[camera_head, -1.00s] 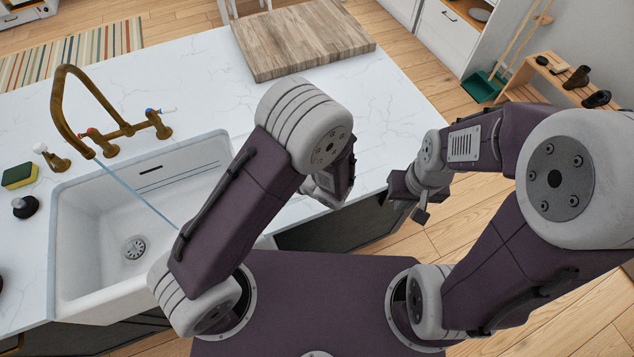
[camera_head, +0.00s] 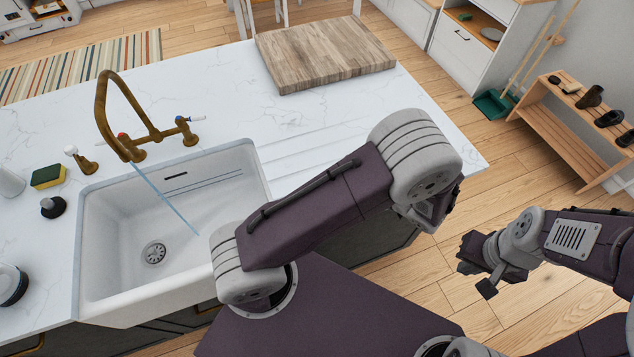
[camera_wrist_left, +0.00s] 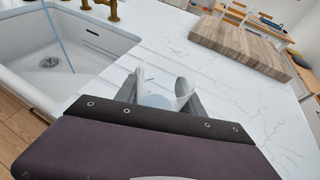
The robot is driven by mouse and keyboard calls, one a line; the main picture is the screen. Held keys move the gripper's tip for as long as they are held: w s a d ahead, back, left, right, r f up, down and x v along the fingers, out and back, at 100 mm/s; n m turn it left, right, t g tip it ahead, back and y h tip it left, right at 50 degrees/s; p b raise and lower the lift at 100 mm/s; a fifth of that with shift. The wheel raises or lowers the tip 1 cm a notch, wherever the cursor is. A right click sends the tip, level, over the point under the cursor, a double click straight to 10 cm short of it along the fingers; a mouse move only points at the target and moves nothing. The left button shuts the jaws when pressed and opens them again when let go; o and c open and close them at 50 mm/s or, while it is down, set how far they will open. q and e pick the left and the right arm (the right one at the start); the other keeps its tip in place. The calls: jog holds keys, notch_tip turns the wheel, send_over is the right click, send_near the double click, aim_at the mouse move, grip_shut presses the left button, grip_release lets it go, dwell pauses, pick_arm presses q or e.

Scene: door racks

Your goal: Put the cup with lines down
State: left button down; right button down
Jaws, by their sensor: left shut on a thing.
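A pale white-grey cup (camera_wrist_left: 158,97) is between the fingers of my left gripper (camera_wrist_left: 160,100) in the left wrist view. The gripper is shut on it, and the white marble counter shows behind it. The cup's pattern is too small to make out clearly. In the head view my left arm hides the cup and most of the left gripper, near the counter's right front edge. My right gripper (camera_head: 477,277) hangs over the wooden floor, right of the counter; its jaw opening is unclear and no object shows in it.
The marble counter (camera_head: 215,75) has a wooden board (camera_head: 325,55) at the back and clear room in front of it. A white sink (camera_head: 130,230) with a brass tap (camera_head: 103,100) and running water lies left. A sponge (camera_head: 48,177) and a dark stopper (camera_head: 53,207) sit beside it.

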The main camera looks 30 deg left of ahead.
pick_arm(q)
jog(key=a+f, duration=0.1)
jog(key=a, duration=0.2)
jog(key=s+a+f, duration=0.1)
jog(key=a+f, duration=0.1)
jog(key=a+f+p, duration=0.1)
jog(key=a+f, duration=0.1)
jog(key=a, duration=0.1)
jog(key=shift+s+a+f, duration=0.1)
jog(key=shift+s+a, duration=0.2)
jog(key=shift+a, duration=0.05)
notch_tip(320, 180, down, 4)
jog(key=shift+d+r+p, duration=0.1)
jog(key=shift+r+p, duration=0.1)
jog(key=shift+p, duration=0.15)
jog(key=shift+f, duration=0.2)
jog(key=shift+f, duration=0.1)
jog(key=c, duration=1.1)
grip_release()
jog(key=shift+f, duration=0.1)
jog(key=o, duration=0.4)
